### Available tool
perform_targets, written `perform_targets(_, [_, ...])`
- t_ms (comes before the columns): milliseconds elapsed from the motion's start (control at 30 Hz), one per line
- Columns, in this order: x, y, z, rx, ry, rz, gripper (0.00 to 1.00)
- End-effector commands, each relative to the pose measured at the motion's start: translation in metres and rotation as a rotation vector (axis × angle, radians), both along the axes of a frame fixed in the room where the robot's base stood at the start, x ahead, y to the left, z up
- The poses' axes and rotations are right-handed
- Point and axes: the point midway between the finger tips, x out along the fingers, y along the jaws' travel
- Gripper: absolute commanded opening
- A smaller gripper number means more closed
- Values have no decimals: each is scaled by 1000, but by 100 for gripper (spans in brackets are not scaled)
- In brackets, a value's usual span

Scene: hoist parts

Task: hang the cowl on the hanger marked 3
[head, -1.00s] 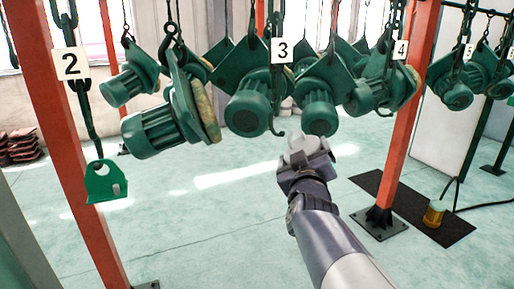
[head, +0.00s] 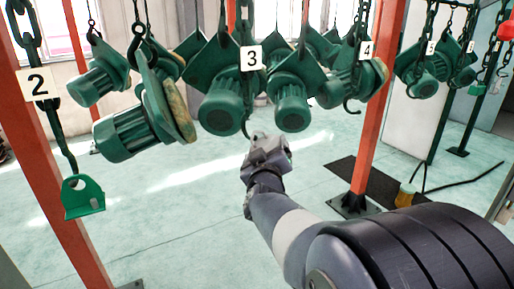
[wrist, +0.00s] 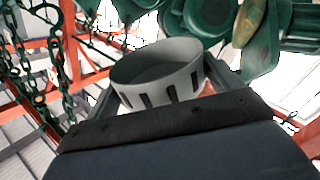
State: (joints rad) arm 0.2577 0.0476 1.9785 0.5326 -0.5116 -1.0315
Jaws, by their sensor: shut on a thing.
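The cowl (wrist: 162,90) is a grey, open ring with dark slots around its lower wall. In the wrist view it sits between the fingers of my gripper (wrist: 163,95), which is shut on it. In the head view my gripper (head: 266,150) is just below and right of the hook on the hanger marked 3; the cowl is hard to make out there. The number 3 tag (head: 251,58) is on that hanger's dark green chain, whose hook (head: 246,128) hangs in front of green motors. The cowl is apart from the hook, as far as I can see.
Several green motors (head: 226,100) hang close behind the hook. Hanger 2 (head: 38,84) holds a green bracket (head: 83,197) at left. An orange post (head: 373,110) stands at right, near a yellow-topped jar (head: 405,195). Open floor lies below.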

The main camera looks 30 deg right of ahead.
Motion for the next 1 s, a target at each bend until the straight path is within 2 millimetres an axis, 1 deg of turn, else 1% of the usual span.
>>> perform_targets(600, [29, 1, -12, -1, 0, 0, 57])
perform_targets(1000, [35, 1, -16, 0, -33, 17, 57])
